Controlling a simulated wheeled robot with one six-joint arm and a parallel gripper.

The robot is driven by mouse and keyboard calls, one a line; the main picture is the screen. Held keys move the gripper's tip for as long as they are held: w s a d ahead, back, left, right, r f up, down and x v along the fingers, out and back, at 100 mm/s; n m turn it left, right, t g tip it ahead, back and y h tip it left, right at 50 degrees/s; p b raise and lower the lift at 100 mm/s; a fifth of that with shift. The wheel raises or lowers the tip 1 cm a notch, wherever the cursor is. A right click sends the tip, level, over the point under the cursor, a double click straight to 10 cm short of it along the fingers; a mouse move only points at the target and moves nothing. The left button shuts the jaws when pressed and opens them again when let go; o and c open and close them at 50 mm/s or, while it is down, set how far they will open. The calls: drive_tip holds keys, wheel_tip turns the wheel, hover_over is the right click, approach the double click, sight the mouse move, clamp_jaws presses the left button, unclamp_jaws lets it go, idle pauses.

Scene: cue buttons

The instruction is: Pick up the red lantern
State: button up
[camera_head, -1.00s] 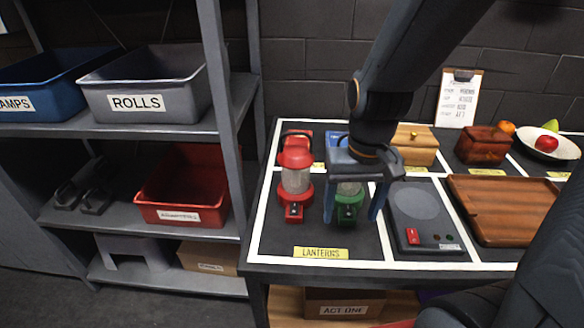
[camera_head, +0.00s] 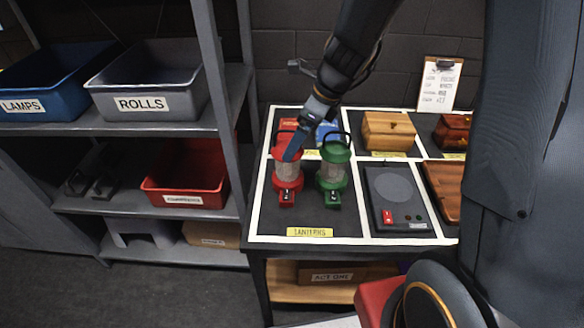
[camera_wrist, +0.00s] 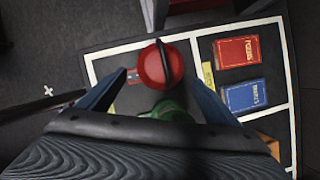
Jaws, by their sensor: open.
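The red lantern (camera_head: 286,174) stands upright at the left of the lantern section on the dark table. In the wrist view the red lantern (camera_wrist: 152,66) shows from above, its dark handle arching across the top. My gripper (camera_head: 292,155) is open and above the lanterns; one blue finger covers part of the red lantern's upper body. In the wrist view my gripper (camera_wrist: 157,78) has its fingers spread, with the red lantern between and just beyond the tips. The green lantern (camera_head: 332,177) stands just to the right; in the wrist view the green lantern (camera_wrist: 168,112) is partly hidden by my gripper's palm.
A yellow label (camera_head: 310,232) marks the front of the section. Red (camera_wrist: 238,51) and blue (camera_wrist: 245,95) booklets lie behind the lanterns. A device with a red button (camera_head: 388,215) lies to the right. A shelf with a red bin (camera_head: 188,178) stands at the left.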

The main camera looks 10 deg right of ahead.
sight(287, 165)
drive_tip(key=shift+f, duration=0.3)
drive_tip(key=x, duration=0.7)
drive_tip(key=shift+w+a, duration=0.2)
drive_tip(key=shift+a, duration=0.1)
drive_tip(key=shift+r, duration=0.1)
drive_tip(key=c, duration=2)
